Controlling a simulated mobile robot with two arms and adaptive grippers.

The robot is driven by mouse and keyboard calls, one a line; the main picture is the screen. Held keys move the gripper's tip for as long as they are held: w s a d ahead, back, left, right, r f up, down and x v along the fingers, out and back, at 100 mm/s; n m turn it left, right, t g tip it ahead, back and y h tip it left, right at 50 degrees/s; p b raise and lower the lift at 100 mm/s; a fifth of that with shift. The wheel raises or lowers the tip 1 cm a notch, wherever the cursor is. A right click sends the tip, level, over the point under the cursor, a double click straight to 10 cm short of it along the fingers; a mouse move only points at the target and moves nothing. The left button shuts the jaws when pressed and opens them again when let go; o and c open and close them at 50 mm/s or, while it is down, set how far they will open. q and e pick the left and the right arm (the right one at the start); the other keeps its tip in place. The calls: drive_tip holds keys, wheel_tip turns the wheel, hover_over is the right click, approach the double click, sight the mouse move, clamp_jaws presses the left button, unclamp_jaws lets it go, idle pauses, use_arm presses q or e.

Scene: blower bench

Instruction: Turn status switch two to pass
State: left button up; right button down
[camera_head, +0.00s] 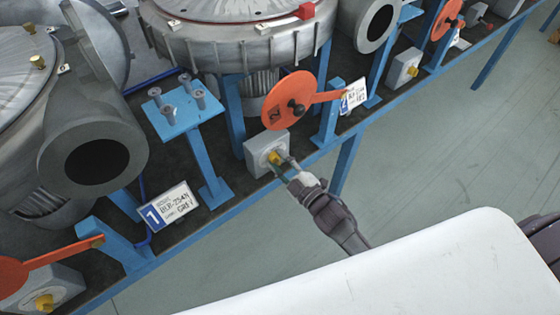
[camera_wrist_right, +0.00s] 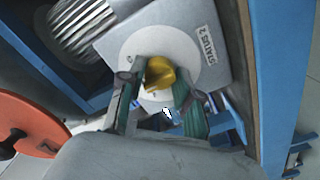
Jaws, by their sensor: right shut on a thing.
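The status switch two is a grey box (camera_head: 258,145) with a yellow knob (camera_head: 274,157), mounted at the bench edge near the middle of the head view. In the right wrist view the box bears a "STATUS 2" label (camera_wrist_right: 193,45), and the yellow knob (camera_wrist_right: 160,73) sits on a round white plate (camera_wrist_right: 180,50). My right gripper (camera_head: 284,163) is at the front of the switch. In the right wrist view its green-padded fingers (camera_wrist_right: 155,95) stand either side of the knob and are shut on it. My left gripper is not in view.
An orange disc on an arm (camera_head: 290,100) hangs just above the switch; an orange disc (camera_wrist_right: 30,120) shows in the wrist view. A "1" sign (camera_head: 170,206) and a blue post stand (camera_head: 190,120) are to the left. Open floor (camera_head: 450,150) lies to the right.

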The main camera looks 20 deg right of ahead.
drive_tip(key=shift+m, duration=0.3)
drive_tip(key=m+p, duration=0.1)
drive_tip(key=m, duration=0.2)
drive_tip(key=shift+m, duration=0.3)
drive_tip(key=shift+m+p, duration=0.5)
drive_tip(key=shift+m, duration=1.8)
drive_tip(key=c, duration=0.8)
unclamp_jaws()
